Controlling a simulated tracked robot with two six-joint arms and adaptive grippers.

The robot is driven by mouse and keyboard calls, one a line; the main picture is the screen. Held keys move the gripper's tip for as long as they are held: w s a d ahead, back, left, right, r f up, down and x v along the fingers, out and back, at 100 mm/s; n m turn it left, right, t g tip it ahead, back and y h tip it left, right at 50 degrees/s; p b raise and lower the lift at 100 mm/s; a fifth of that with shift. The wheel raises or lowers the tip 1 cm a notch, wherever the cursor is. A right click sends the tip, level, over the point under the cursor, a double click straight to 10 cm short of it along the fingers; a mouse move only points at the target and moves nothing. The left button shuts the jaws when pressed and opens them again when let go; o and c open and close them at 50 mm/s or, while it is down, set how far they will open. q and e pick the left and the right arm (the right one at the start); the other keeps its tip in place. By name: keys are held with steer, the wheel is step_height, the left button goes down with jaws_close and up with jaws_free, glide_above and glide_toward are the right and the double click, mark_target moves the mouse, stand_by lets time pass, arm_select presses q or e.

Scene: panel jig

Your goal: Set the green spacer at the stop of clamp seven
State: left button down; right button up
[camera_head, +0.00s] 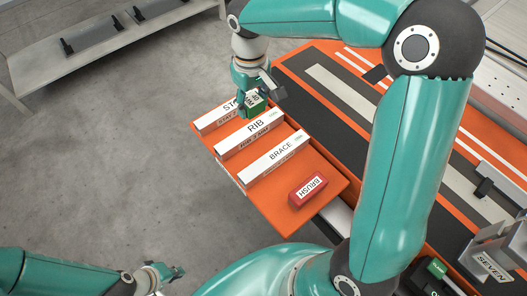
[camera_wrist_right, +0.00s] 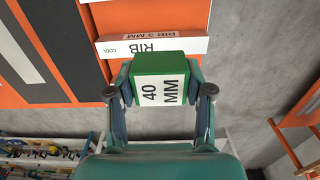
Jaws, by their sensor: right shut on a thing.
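The green spacer (camera_head: 250,110) is a block with a white label; in the right wrist view the spacer (camera_wrist_right: 158,67) reads 40 MM. My right gripper (camera_head: 257,97) is shut on it, with a finger on each side, over the far part of the orange tray beside the RIB piece. I cannot tell whether the spacer touches the tray. Clamp seven (camera_head: 490,250) is a grey metal fixture at the lower right, with a SEVEN plate; its stop is not clearly seen. My left gripper (camera_head: 172,274) is low at the left, away from the tray, and its opening is unclear.
The orange tray (camera_head: 325,165) holds white pieces marked RIB (camera_head: 256,127) and BRACE (camera_head: 280,152), a further white piece (camera_head: 215,117) and a red BRUSH block (camera_head: 308,189). My right arm crosses the view and hides part of the striped orange jig (camera_head: 335,110).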

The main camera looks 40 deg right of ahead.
mark_target(264, 150)
steer(key=shift+s+d+r, duration=0.25)
steer(key=shift+s+d, duration=0.05)
steer(key=shift+d, duration=0.15)
steer(key=shift+s+d+r, duration=0.25)
steer(key=shift+d, duration=0.15)
steer(key=shift+s+d+f, duration=0.1)
steer(key=shift+s+d, duration=0.15)
step_height(264, 150, down, 19)
steer(key=shift+f, duration=0.1)
steer(key=shift+f, duration=0.15)
steer(key=o, duration=1.2)
